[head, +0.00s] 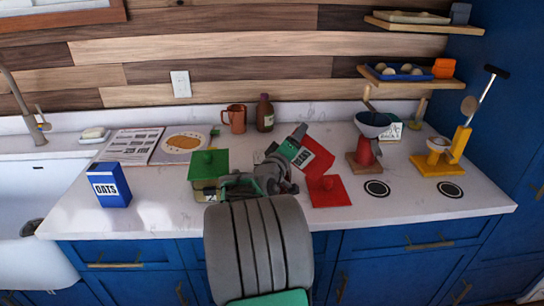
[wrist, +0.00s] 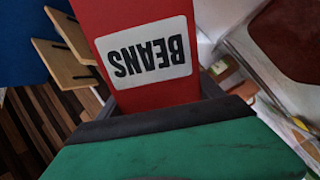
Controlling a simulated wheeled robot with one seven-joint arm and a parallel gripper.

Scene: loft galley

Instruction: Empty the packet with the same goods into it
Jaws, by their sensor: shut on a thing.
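My gripper (head: 293,150) is shut on a red packet (head: 317,156), holding it tilted above the counter. In the wrist view, the red packet (wrist: 140,25) fills the space between the fingers, and its white label reads BEANS upside down. A blue packet marked OATS (head: 110,186) stands upright on the left of the counter.
A dark bowl on a red stand (head: 372,125) and a yellow stand (head: 453,150) are at the right, behind two black rings (head: 377,188).

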